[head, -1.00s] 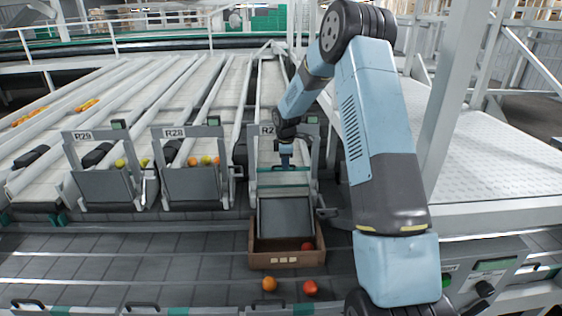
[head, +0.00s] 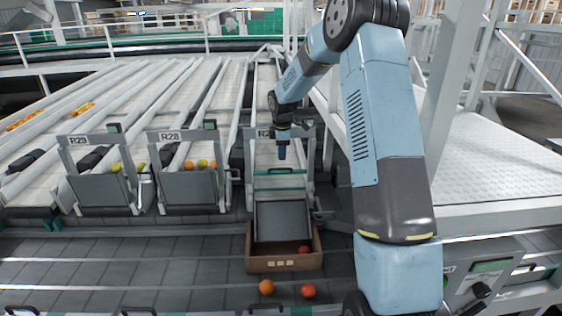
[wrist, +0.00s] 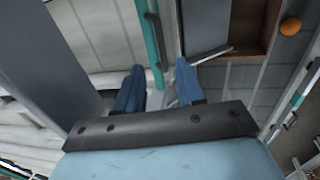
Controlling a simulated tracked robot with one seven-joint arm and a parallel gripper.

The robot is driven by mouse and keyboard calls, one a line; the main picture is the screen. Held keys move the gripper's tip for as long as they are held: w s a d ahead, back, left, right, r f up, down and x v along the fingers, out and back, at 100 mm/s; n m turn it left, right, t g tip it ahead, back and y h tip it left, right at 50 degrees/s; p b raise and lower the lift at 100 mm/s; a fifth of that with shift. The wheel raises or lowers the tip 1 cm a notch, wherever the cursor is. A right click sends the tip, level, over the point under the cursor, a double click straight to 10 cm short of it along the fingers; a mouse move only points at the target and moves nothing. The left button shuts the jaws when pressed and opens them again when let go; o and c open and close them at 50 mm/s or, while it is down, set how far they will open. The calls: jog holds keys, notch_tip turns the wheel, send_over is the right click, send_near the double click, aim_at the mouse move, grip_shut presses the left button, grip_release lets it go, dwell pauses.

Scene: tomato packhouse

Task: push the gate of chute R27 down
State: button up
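Chute R27's label is partly covered by my arm, with only "R2" legible; it is the chute right of R28. Its grey gate (head: 283,222) is tipped down, sloping toward a brown crate (head: 284,264) in front of it. The gate also shows in the wrist view (wrist: 205,22). A green bar with a dark handle (head: 280,171) crosses the chute above the gate. My gripper (head: 282,156) is above this bar, apart from the gate.
The gates of R28 (head: 189,188) and R29 (head: 101,191) stand upright with fruit behind them. A red tomato (head: 304,250) is in the crate. An orange tomato (head: 266,288) and a red one (head: 308,291) lie in front. A white post (head: 447,100) rises right of my arm.

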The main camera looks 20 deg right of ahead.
notch_tip(320, 180, up, 6)
jog(key=s, duration=0.1)
jog(key=shift+a, duration=0.15)
jog(key=s+a+r+m+t, duration=0.1)
jog(key=s+r+m, duration=0.3)
jog(key=s+r, duration=0.55)
jog(key=s+a+r+m+t, duration=0.1)
jog(key=s+r+m, duration=0.2)
jog(key=s+r, duration=0.65)
jog(key=s+f+m+t, duration=0.1)
jog(key=s+f+m, duration=0.2)
jog(key=s, duration=2.4)
jog(key=m, duration=0.5)
jog(key=shift+s+m, duration=0.3)
jog(key=shift+m, duration=0.1)
